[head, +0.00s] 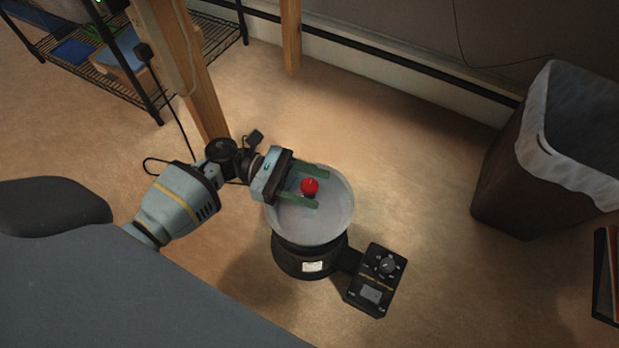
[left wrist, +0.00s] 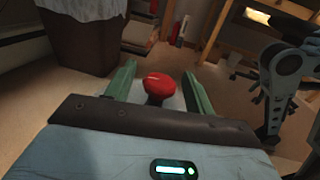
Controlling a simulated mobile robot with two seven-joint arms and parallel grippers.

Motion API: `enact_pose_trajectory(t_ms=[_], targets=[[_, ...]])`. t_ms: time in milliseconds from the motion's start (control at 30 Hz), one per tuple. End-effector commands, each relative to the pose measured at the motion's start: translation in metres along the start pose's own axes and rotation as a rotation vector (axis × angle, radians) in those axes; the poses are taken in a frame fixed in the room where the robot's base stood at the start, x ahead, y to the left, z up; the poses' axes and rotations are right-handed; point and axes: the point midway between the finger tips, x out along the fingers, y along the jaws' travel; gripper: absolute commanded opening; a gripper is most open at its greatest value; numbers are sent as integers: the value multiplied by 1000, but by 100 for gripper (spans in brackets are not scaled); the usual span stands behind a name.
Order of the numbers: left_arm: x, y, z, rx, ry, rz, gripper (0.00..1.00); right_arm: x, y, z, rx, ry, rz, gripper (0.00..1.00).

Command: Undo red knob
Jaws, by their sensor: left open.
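In the left wrist view the knob (left wrist: 158,86) sits between the open green fingers (left wrist: 157,88), with a gap on both sides. My right gripper is not in either view.
A black control box (head: 376,280) with a dial joins the dark base (head: 300,262) at the right. A lined waste bin (head: 500,185) stands at the far right. A wooden post (head: 195,85) and a wire shelf (head: 110,72) stand behind my arm. The floor right of the bowl is clear.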

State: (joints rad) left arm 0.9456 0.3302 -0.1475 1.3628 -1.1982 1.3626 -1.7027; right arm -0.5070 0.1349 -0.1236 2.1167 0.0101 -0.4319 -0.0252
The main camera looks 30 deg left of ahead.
Motion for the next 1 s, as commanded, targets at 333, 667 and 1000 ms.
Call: enact_pose_trajectory(t_ms=[333, 667, 1000], targets=[[0, 0, 0, 0, 0, 0, 21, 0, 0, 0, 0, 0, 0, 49], [-1, 0, 0, -1, 1, 20, 9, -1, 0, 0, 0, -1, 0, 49], [-1, -2, 1, -3, -1, 202, 9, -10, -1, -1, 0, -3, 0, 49]])
